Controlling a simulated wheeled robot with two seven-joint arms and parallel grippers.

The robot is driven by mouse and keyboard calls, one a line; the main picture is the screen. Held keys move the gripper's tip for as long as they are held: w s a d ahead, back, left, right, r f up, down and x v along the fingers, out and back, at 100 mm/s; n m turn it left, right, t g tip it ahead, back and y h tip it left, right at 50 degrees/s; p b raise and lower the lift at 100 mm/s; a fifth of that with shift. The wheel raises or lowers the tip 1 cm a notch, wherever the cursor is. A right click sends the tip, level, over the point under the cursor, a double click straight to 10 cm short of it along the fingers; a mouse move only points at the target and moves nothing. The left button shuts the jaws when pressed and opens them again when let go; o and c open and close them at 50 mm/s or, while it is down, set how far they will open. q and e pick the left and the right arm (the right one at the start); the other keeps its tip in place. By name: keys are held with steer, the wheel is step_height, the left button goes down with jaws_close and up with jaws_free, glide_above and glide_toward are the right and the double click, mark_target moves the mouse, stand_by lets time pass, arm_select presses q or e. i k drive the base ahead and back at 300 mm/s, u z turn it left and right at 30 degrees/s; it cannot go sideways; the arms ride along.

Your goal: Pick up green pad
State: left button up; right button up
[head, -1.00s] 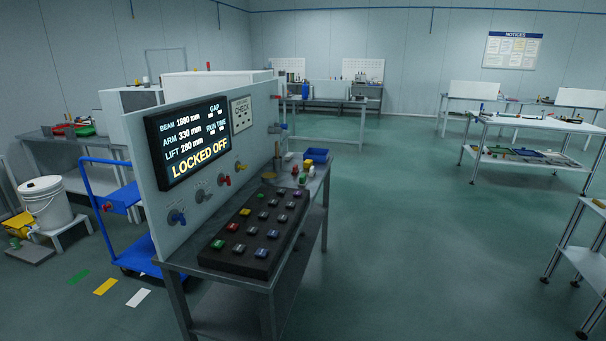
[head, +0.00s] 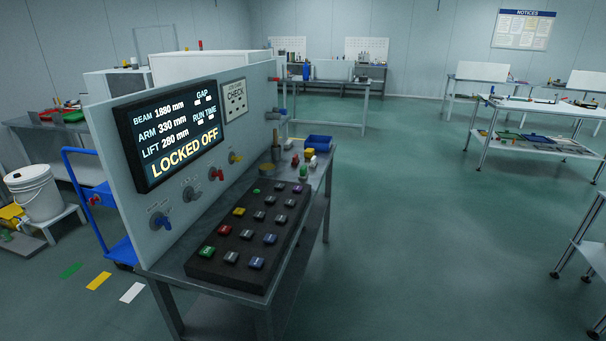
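A black tray-like block (head: 193,268) lies on the grey bench in front of the upright panel. It carries rows of small square coloured pads. A green pad (head: 207,252) sits at its near left corner, with pale marking on top. A smaller green piece (head: 257,190) is at the block's far end. Red, yellow, purple and several dark or blue pads share the block. Neither of my grippers is in view.
The panel's screen (head: 172,134) reads LOCKED OFF, with coloured knobs below. A blue bin (head: 318,143) stands at the bench's far end. A blue cart (head: 119,250) and white bucket (head: 35,192) are left. Open floor (head: 400,230) lies to the right.

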mark_target(304, 173)
steer(key=z, duration=1.2)
steer(key=i, duration=2.5)
